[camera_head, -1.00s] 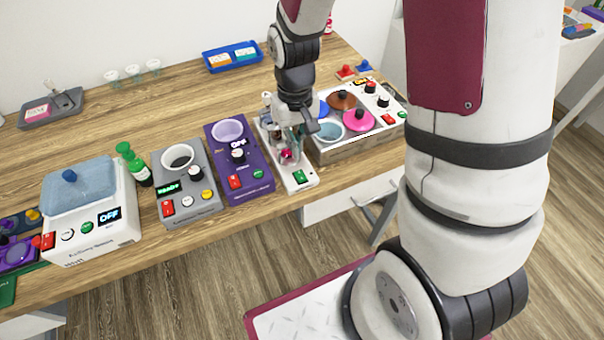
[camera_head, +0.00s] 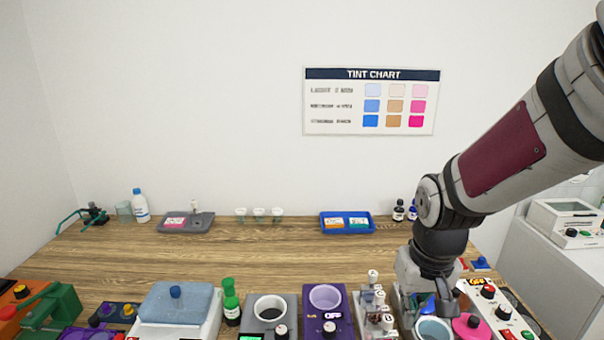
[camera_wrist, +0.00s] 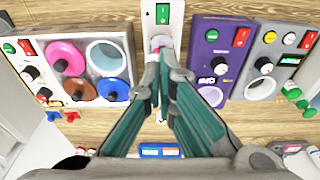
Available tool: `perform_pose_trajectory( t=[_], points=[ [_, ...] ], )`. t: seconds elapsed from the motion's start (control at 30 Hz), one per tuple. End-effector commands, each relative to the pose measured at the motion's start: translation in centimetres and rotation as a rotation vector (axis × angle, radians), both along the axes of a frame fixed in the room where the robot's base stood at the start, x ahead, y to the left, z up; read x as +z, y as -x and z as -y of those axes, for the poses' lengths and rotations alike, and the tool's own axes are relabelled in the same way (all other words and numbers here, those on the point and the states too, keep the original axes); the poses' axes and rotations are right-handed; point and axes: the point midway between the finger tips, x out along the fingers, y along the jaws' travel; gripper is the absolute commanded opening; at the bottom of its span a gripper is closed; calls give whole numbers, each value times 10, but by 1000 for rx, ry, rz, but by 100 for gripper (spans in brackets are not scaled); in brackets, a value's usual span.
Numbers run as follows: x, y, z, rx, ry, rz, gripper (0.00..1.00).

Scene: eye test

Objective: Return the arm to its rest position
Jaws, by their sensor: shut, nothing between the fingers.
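My arm comes in from the right in the head view and bends down to my gripper (camera_head: 428,290), which is over the worktop at the right, by the white lidded unit (camera_head: 478,295). In the wrist view my gripper (camera_wrist: 165,58) has its two teal-padded fingers brought together at the tips, with nothing between them. The fingers point toward the narrow white stand (camera_wrist: 176,13) with a green switch. The fingertips are hard to make out in the head view. How high they are above the stand cannot be told.
The white unit (camera_wrist: 88,33) with pink, brown and blue lids lies left of the fingers; a purple device (camera_wrist: 208,30) and a grey device (camera_wrist: 271,22) lie right. A blue tray (camera_head: 347,230) and grey tray (camera_head: 186,230) stand farther back. The middle-back worktop (camera_head: 270,255) is mostly clear.

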Motion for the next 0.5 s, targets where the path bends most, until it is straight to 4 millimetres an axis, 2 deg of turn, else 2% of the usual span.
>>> perform_pose_trajectory(
  t=[0.03, 0.2, 0.4, 0.5],
  points=[
    [19, 6, 0, 0, 1, 35, 0],
    [67, 34, 0, -1, 2, 118, 0],
    [111, 74, -1, -2, -2, 217, 0],
    [127, 95, -1, 0, -5, 262, 0]
  ],
)
